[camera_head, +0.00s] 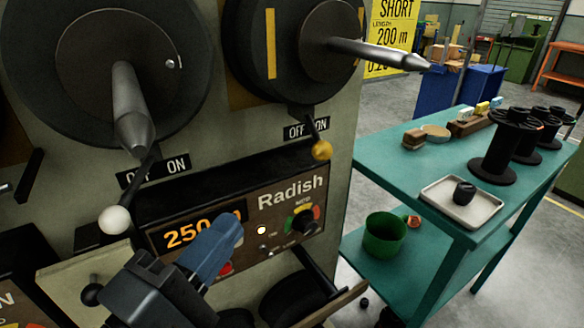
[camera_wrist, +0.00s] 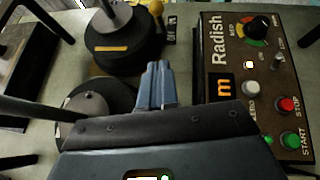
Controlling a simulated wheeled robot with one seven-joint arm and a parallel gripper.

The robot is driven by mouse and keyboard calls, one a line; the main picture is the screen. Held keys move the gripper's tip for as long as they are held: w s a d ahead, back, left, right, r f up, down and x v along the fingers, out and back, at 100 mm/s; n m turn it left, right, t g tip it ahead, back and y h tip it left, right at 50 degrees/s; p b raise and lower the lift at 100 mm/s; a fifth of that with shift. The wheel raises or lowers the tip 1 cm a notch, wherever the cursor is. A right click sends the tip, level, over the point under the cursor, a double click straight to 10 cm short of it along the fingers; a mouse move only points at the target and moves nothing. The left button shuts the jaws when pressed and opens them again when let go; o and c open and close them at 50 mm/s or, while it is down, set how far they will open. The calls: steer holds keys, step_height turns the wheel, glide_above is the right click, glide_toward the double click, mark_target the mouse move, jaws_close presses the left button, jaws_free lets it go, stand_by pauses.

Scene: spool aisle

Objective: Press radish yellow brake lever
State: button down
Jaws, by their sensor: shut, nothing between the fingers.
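The yellow-balled brake lever (camera_head: 322,150) hangs from the upper right spool mount, down and to the right across its OFF/ON label (camera_head: 305,128). Its ball also shows at the top of the wrist view (camera_wrist: 156,7). The Radish panel (camera_head: 290,190) is below it, with a lit orange display reading 250, a dial and buttons; it is at the right of the wrist view (camera_wrist: 255,60). My gripper (camera_head: 225,225), with blue fingers together and empty, is in front of the panel, below and left of the yellow ball and apart from it. It hides part of the display and buttons.
A white-balled lever (camera_head: 115,219) hangs at the left. Two large spools with protruding spindles (camera_head: 130,110) are above. A drawer-like tray (camera_head: 70,262) juts out below. A teal table (camera_head: 400,165) with black spools and a tray stands at the right.

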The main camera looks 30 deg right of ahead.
steer(key=p, duration=0.3)
glide_toward(314, 135)
steer(key=shift+w+d+r, duration=0.1)
steer(key=shift+d, duration=0.45)
steer(key=shift+w+d+r, duration=0.1)
steer(key=shift+d, duration=0.5)
